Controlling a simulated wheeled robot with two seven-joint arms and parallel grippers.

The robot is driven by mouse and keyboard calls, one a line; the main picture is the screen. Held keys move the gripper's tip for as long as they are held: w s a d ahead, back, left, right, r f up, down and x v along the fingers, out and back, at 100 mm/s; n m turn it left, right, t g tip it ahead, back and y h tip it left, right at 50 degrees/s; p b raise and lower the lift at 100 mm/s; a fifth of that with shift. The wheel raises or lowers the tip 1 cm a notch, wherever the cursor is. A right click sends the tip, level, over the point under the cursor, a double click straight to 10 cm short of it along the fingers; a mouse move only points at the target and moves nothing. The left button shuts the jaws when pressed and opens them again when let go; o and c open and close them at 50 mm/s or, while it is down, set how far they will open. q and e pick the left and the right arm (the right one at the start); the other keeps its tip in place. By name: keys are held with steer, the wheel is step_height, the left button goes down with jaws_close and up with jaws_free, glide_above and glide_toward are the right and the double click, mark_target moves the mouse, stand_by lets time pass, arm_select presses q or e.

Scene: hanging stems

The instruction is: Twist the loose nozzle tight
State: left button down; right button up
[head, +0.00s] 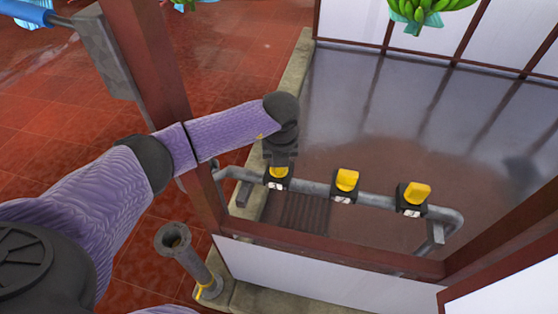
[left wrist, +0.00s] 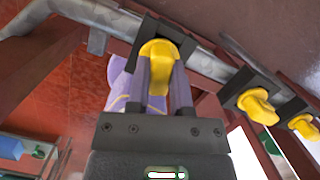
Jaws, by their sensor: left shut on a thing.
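Three yellow nozzles in black holders sit along a grey pipe (head: 378,200). My left gripper (head: 279,163) comes down over the left nozzle (head: 279,172). In the left wrist view, its two dark fingers (left wrist: 161,78) are shut on this nozzle (left wrist: 158,52), one on each side. The nozzle is at its black holder on the pipe; whether it is fully seated is hidden. The middle nozzle (head: 347,179) and the right nozzle (head: 416,193) stand free of the gripper; both also show in the left wrist view. My right gripper is not in view.
A reddish-brown post (head: 150,60) stands close beside my left arm. A low frame rail (head: 330,252) with a white panel (head: 310,275) runs in front of the pipe. A grey upright pipe (head: 190,262) stands at the lower left. Green bananas (head: 420,8) hang at the back.

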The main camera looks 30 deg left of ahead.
arm_select(q)
steer(key=shift+r+n, duration=0.15)
steer(key=shift+n, duration=0.55)
steer(key=shift+n, duration=0.3)
steer(key=shift+n+p, duration=0.5)
steer(key=shift+n, duration=0.2)
steer(key=n, duration=0.3)
steer(key=shift+g+y+p, duration=0.35)
steer(key=shift+g+y, duration=0.05)
